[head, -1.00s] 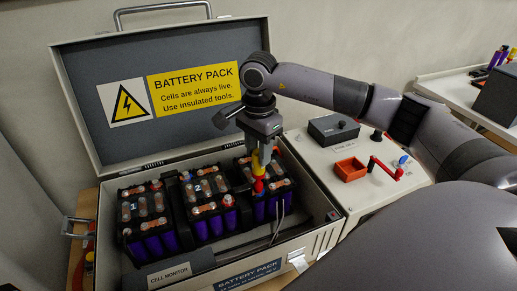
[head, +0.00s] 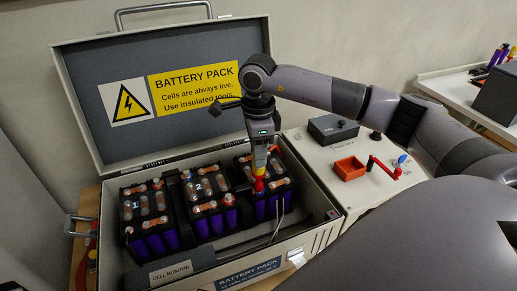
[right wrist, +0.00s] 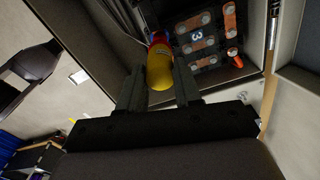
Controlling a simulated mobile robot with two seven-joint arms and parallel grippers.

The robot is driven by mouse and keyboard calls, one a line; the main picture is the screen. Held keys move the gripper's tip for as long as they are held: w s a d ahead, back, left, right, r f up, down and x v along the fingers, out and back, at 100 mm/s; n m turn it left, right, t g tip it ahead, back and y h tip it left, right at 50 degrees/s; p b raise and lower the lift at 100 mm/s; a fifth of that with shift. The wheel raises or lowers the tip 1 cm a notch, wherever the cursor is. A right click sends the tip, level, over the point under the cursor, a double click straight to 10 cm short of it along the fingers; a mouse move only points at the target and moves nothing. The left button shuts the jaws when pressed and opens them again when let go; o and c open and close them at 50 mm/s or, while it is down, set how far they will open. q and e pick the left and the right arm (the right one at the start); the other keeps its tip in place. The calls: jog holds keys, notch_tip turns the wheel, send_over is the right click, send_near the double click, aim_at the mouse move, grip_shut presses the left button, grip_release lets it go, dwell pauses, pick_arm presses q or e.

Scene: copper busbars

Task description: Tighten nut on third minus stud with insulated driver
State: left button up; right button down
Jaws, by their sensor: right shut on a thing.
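My right gripper (head: 260,160) is shut on the insulated driver, which has a yellow handle (right wrist: 160,72) and a red lower part (head: 259,184). The driver points down onto the third battery module (head: 274,164), at the right inside the case. Its red end is at the left part of that module's top. The stud and nut under the tip are hidden, so I cannot tell whether they touch. In the right wrist view the module (right wrist: 203,42) shows its number 3, copper busbars and an orange-red cap (right wrist: 234,53). My left gripper is not in view.
Modules 1 (head: 145,211) and 2 (head: 207,194) stand to the left in the open case (head: 326,232). The raised lid (head: 95,155) is behind. An orange tray (head: 350,168) and a red lever (head: 385,168) are on the panel at right.

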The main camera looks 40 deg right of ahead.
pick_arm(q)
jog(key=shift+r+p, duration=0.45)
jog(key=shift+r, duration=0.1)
pick_arm(e)
jog(key=m, duration=0.5)
jog(key=shift+m, duration=0.3)
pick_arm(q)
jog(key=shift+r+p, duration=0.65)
pick_arm(e)
jog(key=m, duration=0.4)
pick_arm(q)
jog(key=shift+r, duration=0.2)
pick_arm(e)
jog(key=shift+w+m, duration=0.1)
jog(key=shift+m, duration=1)
